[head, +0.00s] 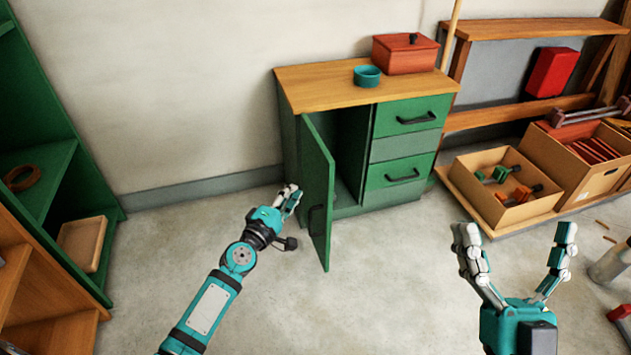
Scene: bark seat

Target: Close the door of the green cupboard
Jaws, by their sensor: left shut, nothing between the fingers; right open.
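The green cupboard (403,147) stands against the wall with a wooden top (325,85). Its door (318,185) is swung open toward me, and the dark inside (350,140) shows to the right of the door. A dark handle shows on the left face of the door. My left gripper (292,190) is shut and empty, just left of the door near its handle. I cannot tell whether it touches the door. My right gripper (515,240) is open and empty, over the floor at the lower right, well apart from the cupboard.
A teal bowl (367,76) and a red box (405,54) stand on the cupboard top. A cardboard box (505,210) with tools sits to the right, beside a larger box (580,165). A green shelf (45,180) stands at the left. The floor before the cupboard is clear.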

